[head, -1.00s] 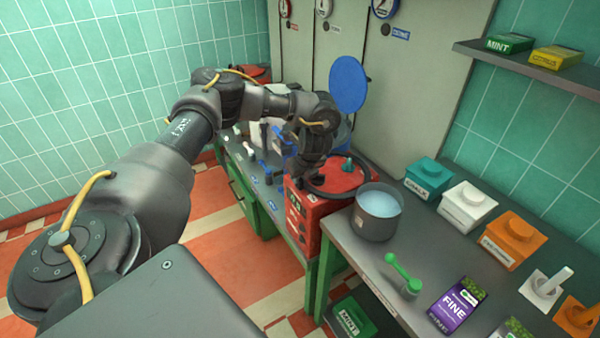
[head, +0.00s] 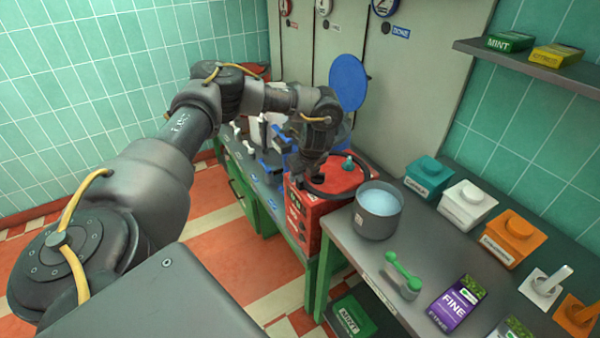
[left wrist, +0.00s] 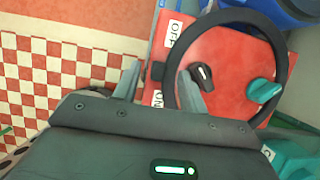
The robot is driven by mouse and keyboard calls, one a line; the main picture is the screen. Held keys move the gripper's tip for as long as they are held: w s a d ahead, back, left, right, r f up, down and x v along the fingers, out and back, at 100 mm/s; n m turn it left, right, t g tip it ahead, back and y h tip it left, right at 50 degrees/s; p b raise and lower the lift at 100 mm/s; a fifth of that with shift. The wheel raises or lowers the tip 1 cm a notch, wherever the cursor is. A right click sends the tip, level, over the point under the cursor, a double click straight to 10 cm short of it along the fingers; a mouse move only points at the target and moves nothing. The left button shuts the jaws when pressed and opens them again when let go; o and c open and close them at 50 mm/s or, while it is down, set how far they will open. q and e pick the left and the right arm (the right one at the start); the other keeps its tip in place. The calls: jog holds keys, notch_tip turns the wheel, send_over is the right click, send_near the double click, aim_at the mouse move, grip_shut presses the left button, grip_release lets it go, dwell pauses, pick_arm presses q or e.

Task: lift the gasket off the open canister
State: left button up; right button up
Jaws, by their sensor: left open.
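The gasket is a black ring (head: 361,186) over the top of a red box. In the left wrist view the ring (left wrist: 288,75) surrounds a black knob and passes close to a teal knob. A dark tab-like block (left wrist: 157,72) at its left side shows between my fingers. My left gripper (head: 312,182) is open at the ring's left side, and its two fingers (left wrist: 157,85) stand apart. I cannot tell whether the ring rests on the box. A blue canister (left wrist: 285,10) stands beyond the box, with a raised round blue lid (head: 348,83). My right gripper is not in view.
The red box (head: 310,222) stands at the bench end. A grey pot of pale liquid (head: 377,218) is close to its right. Tiled floor is open at left.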

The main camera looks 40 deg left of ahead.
pick_arm(q)
jog(key=v, duration=0.9)
jog(key=shift+r, duration=0.15)
